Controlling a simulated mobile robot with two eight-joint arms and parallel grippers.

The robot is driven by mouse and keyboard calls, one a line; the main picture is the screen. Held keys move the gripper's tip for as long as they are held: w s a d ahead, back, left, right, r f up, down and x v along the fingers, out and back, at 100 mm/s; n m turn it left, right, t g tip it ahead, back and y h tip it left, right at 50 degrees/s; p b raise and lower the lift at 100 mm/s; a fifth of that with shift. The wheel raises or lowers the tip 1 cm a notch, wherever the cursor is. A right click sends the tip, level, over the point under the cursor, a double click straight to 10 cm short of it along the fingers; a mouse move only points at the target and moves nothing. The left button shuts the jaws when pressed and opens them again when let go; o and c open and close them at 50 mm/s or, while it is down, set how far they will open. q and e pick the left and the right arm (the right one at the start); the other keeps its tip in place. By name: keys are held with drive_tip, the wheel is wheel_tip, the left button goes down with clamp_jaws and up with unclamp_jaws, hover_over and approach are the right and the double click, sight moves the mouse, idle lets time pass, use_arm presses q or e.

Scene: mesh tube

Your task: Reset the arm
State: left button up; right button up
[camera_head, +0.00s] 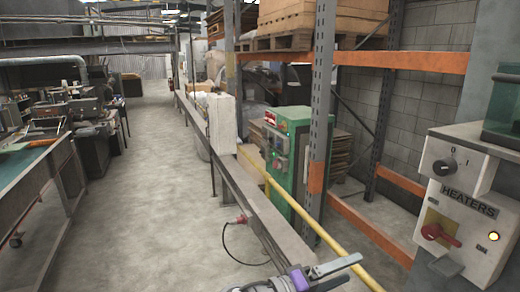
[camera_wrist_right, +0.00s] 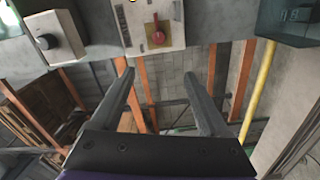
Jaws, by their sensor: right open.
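My right gripper (camera_head: 347,271) shows at the bottom of the head view, with its purple and grey wrist just left of it. In the right wrist view its two fingers (camera_wrist_right: 158,80) stand apart with nothing between them. The heaters control box (camera_head: 465,205) is at the right of the head view, with a black knob (camera_head: 444,167), a red knob (camera_head: 436,232) and a lit lamp. In the right wrist view the red knob (camera_wrist_right: 158,36) is beyond the fingertips and apart from them. My left gripper is not in view.
A green cabinet (camera_head: 287,160) stands by an orange and grey rack (camera_head: 318,120). A workbench (camera_head: 35,165) is at the left.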

drive_tip(key=s+d+f+g+y, duration=0.1)
drive_tip(key=s+d+f+y, duration=0.15)
drive_tip(key=f, duration=0.25)
drive_tip(key=s+d+f+n+g+y, duration=0.1)
drive_tip(key=d+f+y, duration=0.1)
drive_tip(key=d+f, duration=0.15)
drive_tip(key=s+d+f+g+y, duration=0.1)
drive_tip(key=s+d+f+y, duration=0.1)
drive_tip(key=f, duration=0.3)
drive_tip(key=s+a+f+m+t+y, duration=0.1)
drive_tip(key=s+a+f+y, duration=0.2)
drive_tip(key=s+f+y, duration=0.1)
drive_tip(key=s+a+f+m+t+y, duration=0.1)
drive_tip(key=s+a+f+y, duration=0.2)
drive_tip(key=f, duration=0.4)
drive_tip(key=shift+s+a+m+y, duration=0.4)
drive_tip(key=shift+s+y, duration=0.25)
drive_tip(key=shift+y, duration=0.7)
drive_tip(key=shift+d, duration=0.1)
